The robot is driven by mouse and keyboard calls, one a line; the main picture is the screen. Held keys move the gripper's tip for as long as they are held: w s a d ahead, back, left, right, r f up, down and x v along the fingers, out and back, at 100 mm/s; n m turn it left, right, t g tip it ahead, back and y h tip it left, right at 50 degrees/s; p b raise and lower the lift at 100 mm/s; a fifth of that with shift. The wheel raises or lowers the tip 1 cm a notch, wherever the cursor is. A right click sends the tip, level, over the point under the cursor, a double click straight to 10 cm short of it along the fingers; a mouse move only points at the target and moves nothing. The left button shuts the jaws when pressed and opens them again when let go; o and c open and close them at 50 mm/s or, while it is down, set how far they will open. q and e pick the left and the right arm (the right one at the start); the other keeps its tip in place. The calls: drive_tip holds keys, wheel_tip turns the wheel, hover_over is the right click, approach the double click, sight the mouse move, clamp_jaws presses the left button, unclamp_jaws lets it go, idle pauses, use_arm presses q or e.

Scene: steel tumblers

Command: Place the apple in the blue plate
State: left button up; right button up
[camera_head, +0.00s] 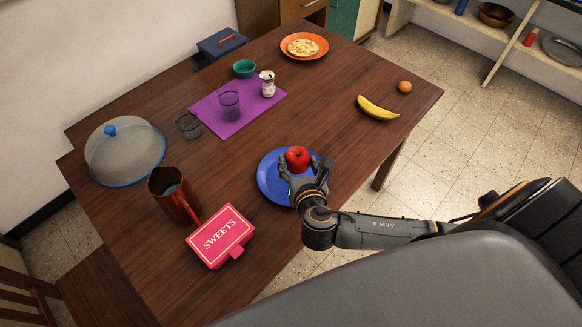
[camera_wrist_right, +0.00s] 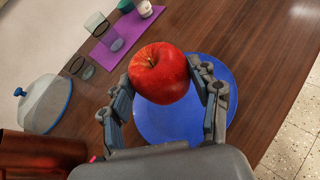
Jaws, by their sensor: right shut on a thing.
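A red apple (camera_head: 297,158) is held between the fingers of my right gripper (camera_head: 298,172). In the right wrist view the apple (camera_wrist_right: 160,73) sits between the two fingertips of the gripper (camera_wrist_right: 168,85). The blue plate (camera_head: 267,181) lies on the table, and the apple is over it in both views. The plate's surface (camera_wrist_right: 180,125) shows behind the apple in the right wrist view. I cannot tell whether the apple touches the plate. My left gripper is not in view.
A pink SWEETS box (camera_head: 220,236) and a red-brown pitcher (camera_head: 173,192) stand left of the plate. A banana (camera_head: 378,108) and an orange fruit (camera_head: 405,87) lie at right. Bare wood surrounds the plate's far side.

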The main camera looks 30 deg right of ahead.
sight(294, 163)
drive_tip(key=w+f, duration=0.2)
drive_tip(key=f, duration=0.1)
drive_tip(key=w+f, duration=0.1)
drive_tip(key=shift+w+d+f, duration=0.2)
drive_tip(key=shift+w+d, duration=0.1)
drive_tip(key=shift+d, duration=0.1)
drive_tip(key=shift+w+d+f, duration=0.1)
drive_tip(key=shift+w+f, duration=0.3)
drive_tip(key=shift+f, duration=0.1)
drive_tip(key=f, duration=0.3)
drive_tip(key=shift+w, duration=0.2)
drive_tip(key=shift+f, duration=0.45)
drive_tip(key=o, duration=1.2)
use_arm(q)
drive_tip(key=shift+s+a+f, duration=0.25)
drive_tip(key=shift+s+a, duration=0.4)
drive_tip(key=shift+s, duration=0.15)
use_arm(e)
drive_tip(key=shift+r, duration=0.1)
